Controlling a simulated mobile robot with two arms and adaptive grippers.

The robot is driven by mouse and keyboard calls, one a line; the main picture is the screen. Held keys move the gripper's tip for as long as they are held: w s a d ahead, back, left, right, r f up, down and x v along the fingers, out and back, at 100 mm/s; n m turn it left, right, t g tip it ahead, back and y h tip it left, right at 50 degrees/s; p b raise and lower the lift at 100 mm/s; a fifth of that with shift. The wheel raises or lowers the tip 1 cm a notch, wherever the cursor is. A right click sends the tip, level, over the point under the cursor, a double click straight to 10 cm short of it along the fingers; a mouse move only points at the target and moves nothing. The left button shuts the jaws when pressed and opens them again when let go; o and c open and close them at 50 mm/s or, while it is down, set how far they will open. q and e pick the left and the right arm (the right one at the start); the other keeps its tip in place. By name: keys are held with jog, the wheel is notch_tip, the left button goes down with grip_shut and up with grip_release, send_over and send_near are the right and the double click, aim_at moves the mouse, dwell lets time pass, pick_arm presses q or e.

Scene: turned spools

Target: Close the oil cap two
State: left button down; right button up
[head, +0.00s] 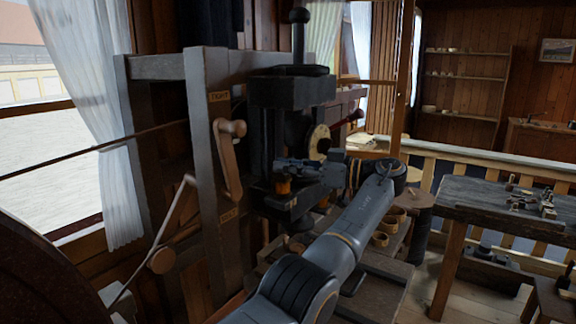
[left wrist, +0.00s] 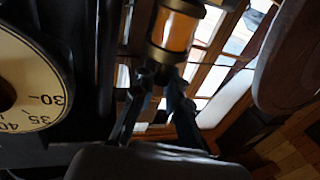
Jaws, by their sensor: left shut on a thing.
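An amber oil cup (head: 283,187) sits low on the dark machine head (head: 290,110) in the head view. It also shows in the left wrist view (left wrist: 174,31), with metal ends around the amber part. My left gripper (head: 280,165) reaches in from the right, just above the amber cup. In the left wrist view its fingertips (left wrist: 157,76) are closed together at the near metal end of the cup, on a small dark part that looks like the oil cap. The fingers hide most of that part, and I cannot read a number on it. My right gripper is not in view.
A grey post frame (head: 205,130) with a wooden crank (head: 229,160) stands left of the machine. A round scale dial (left wrist: 30,85) is close by on the left in the wrist view.

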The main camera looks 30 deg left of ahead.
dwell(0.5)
pick_arm(q)
jog(key=c, duration=1.3)
grip_release()
jog(key=shift+a, duration=0.1)
jog(key=shift+s+f+m+t, duration=0.15)
jog(key=shift+m+t, duration=0.15)
jog(key=shift+t, duration=0.3)
jog(key=shift+b, duration=0.3)
